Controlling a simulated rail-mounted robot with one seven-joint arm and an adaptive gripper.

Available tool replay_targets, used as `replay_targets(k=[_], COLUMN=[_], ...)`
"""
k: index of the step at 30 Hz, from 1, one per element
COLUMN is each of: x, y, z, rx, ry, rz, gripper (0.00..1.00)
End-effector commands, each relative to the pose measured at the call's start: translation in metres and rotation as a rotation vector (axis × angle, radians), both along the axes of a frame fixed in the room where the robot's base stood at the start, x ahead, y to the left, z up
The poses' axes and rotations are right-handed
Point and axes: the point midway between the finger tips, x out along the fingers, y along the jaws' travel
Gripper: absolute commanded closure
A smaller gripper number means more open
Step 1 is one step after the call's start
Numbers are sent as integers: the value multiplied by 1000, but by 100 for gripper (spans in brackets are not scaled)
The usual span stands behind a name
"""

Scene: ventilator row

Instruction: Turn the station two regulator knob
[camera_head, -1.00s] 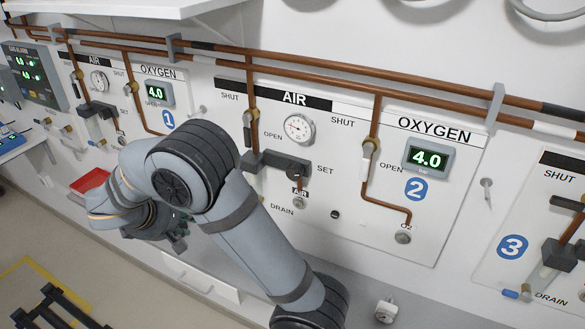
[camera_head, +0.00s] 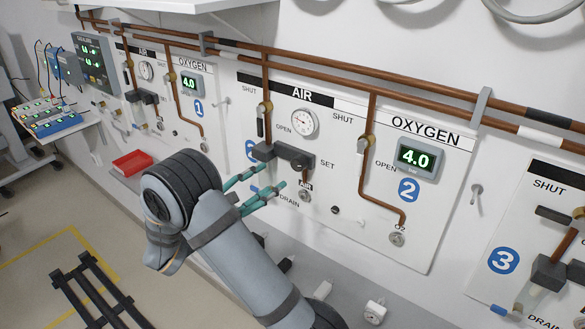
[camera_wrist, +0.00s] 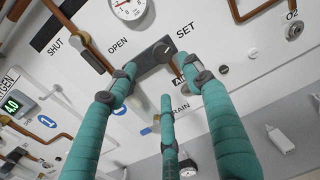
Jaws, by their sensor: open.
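The station two regulator is a dark grey block with a round knob (camera_head: 300,160) beside the word SET, under the AIR gauge (camera_head: 304,123). In the wrist view the knob (camera_wrist: 163,52) shows face-on with a slot across it, between and beyond my fingertips. My gripper (camera_head: 262,184) has teal fingers, spread open and empty, just left of and slightly below the knob. In the wrist view my gripper (camera_wrist: 162,85) points up at the regulator block. I cannot tell whether a fingertip touches the block or panel.
A brown vertical pipe with a shut-off valve (camera_head: 265,108) runs down to the block. The AIR outlet (camera_head: 305,195) sits just below the knob. The oxygen pipe (camera_head: 367,180) and display (camera_head: 418,157) are to the right. A red tray (camera_head: 132,162) is at the left.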

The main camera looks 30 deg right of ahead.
Motion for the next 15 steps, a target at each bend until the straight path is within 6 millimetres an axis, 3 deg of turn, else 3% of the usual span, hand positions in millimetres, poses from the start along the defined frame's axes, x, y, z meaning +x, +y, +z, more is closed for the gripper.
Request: replay_targets(k=[15], x=[33], y=[-79], z=[2], rx=[1], ry=[3], rz=[-4], gripper=[50])
